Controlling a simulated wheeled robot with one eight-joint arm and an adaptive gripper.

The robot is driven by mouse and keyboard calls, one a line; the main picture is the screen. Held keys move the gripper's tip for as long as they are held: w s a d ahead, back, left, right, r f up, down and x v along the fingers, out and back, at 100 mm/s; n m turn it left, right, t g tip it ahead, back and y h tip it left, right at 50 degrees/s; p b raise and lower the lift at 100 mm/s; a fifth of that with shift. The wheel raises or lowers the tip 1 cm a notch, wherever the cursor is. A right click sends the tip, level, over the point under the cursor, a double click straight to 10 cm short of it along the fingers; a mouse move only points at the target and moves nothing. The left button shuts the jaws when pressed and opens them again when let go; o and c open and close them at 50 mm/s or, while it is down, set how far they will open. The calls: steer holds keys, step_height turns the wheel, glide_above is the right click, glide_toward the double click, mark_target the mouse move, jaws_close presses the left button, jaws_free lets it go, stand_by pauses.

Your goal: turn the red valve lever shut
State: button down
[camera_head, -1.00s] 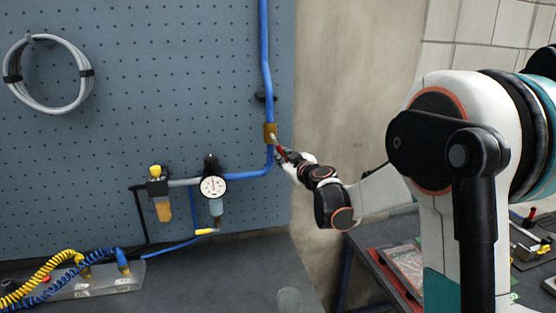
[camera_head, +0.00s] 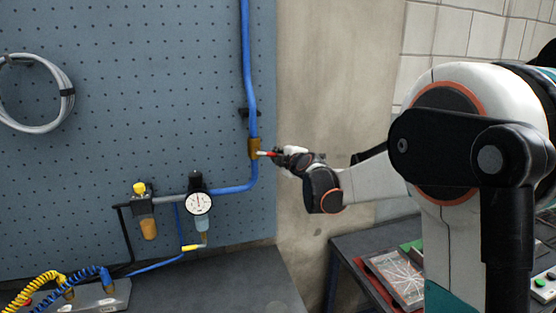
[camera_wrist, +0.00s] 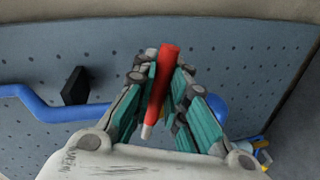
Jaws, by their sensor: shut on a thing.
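The red valve lever (camera_head: 266,154) sticks out to the right from the brass valve body (camera_head: 254,148) on the vertical blue pipe, roughly level and square to the pipe. My gripper (camera_head: 280,155) is at the lever's outer end, shut on it. In the wrist view the red lever (camera_wrist: 160,80) runs between the two teal-padded fingers of my gripper (camera_wrist: 163,85), with a pale metal end showing below. The brass body is not clearly visible in the wrist view.
The blue pipe (camera_head: 247,60) runs down the pegboard (camera_head: 130,90) and bends left to a pressure gauge (camera_head: 199,202) and a yellow-topped filter (camera_head: 141,205). A grey cable coil (camera_head: 66,95) hangs at left. A dark bench (camera_head: 220,285) lies below, and another table holds panels at right.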

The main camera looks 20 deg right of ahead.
steer(key=shift+r+n+h, duration=0.3)
steer(key=shift+r+n, duration=0.5)
steer(key=shift+n, duration=0.2)
steer(key=shift+d, duration=0.1)
steer(key=c, duration=1.6)
jaws_free()
steer(key=shift+s+r, duration=0.1)
steer(key=s, duration=0.4)
steer(key=s+r, duration=0.1)
steer(key=s, duration=0.2)
steer(key=s+r, duration=0.1)
steer(key=s, duration=0.3)
steer(key=shift+s+r, duration=0.15)
steer(key=shift+s, duration=0.2)
